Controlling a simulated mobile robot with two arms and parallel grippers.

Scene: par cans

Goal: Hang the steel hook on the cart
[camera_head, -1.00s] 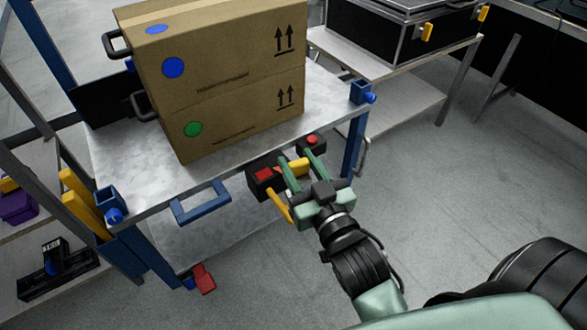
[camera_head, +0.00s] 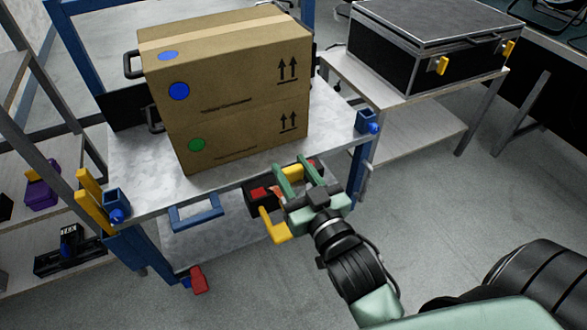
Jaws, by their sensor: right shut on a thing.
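The cart (camera_head: 140,150) has a pale metal top, blue corner posts and a blue front handle (camera_head: 196,213). My right gripper (camera_head: 290,185) is at its front edge, right of that handle. It is shut on a yellow bent piece (camera_head: 276,230) that sticks out left of and below the fingers. More yellow (camera_head: 291,172) shows between the fingers. I cannot tell whether this piece is the steel hook, since no steel shows on it. A black part with red faces (camera_head: 262,194) is close behind the fingers, partly hidden. Contact with the cart is unclear. My left gripper is not in view.
Two stacked cardboard boxes (camera_head: 240,100) stand on the cart. A black case (camera_head: 410,45) lies on a grey table (camera_head: 350,75) at the back right. A shelf (camera_head: 25,190) with small items is at the left. Grey floor right of the cart is clear.

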